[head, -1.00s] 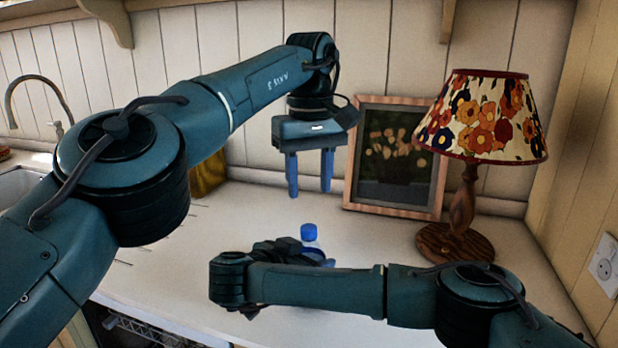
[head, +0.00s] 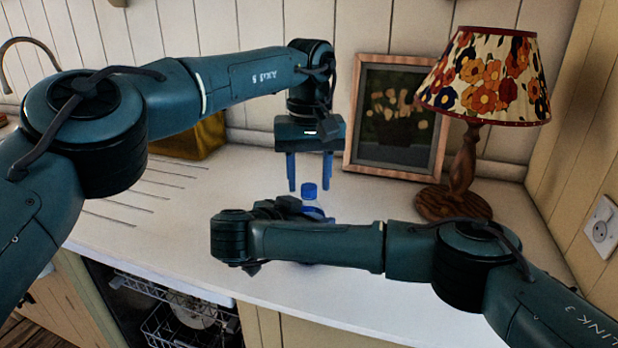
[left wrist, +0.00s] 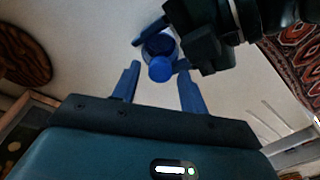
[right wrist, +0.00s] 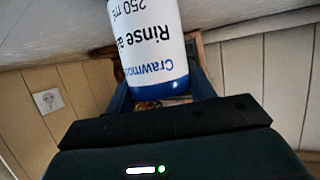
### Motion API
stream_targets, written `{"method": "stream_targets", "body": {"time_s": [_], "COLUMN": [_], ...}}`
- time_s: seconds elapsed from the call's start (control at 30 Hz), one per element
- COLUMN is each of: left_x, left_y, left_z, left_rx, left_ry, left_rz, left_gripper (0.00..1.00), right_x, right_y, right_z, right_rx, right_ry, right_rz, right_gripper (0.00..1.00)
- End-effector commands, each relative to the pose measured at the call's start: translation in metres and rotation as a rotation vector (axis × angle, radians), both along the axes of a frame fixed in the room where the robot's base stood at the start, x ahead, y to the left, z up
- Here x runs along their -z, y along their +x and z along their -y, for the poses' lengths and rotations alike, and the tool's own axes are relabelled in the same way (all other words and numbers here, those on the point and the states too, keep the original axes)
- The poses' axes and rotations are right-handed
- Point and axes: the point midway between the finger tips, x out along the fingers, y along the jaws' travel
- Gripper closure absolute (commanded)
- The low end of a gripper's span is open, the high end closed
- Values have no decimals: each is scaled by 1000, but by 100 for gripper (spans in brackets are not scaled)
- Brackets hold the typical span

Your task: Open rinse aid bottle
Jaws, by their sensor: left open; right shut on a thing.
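The rinse aid bottle (head: 313,212) stands on the white counter, mostly hidden by my right arm in the head view. Its blue cap (head: 310,190) points up. My right gripper (right wrist: 162,88) is shut on the bottle's body from the side. My left gripper (head: 310,186) points down, open, with its fingers at either side of the cap in the head view. In the left wrist view the cap (left wrist: 160,69) shows between the fingertips, apparently clear of them.
A framed picture (head: 398,120) leans at the wall, beside a floral lamp (head: 483,80) on a wooden base. A yellow container (head: 190,140) stands at the back left. Dishwasher racks (head: 175,318) show below the counter's front edge.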

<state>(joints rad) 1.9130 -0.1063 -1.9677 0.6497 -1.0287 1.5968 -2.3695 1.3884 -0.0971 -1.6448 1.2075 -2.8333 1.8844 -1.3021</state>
Motion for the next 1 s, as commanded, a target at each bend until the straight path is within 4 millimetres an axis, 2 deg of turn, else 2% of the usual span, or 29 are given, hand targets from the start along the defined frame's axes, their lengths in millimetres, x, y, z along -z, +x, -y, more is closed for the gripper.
{"method": "stream_targets", "body": {"time_s": [0.13, 0.37, 0.9, 1.0], "left_x": [7, 7, 7, 7], "left_y": [0, 0, 0, 0], "left_z": [0, 0, 0, 0], "left_rx": [-1, -1, -1, -5], "left_ry": [-1, -1, 0, 0], "left_rz": [-2, -1, 0, -1], "left_gripper": [57, 57, 99, 100], "right_x": [0, 0, 0, 0], "right_y": [0, 0, 0, 0], "right_z": [0, 0, 0, 0], "right_rx": [0, 0, 0, 0], "right_ry": [1, 0, 0, 0], "right_rz": [1, 1, 1, 1], "right_gripper": [100, 100, 100, 100]}}
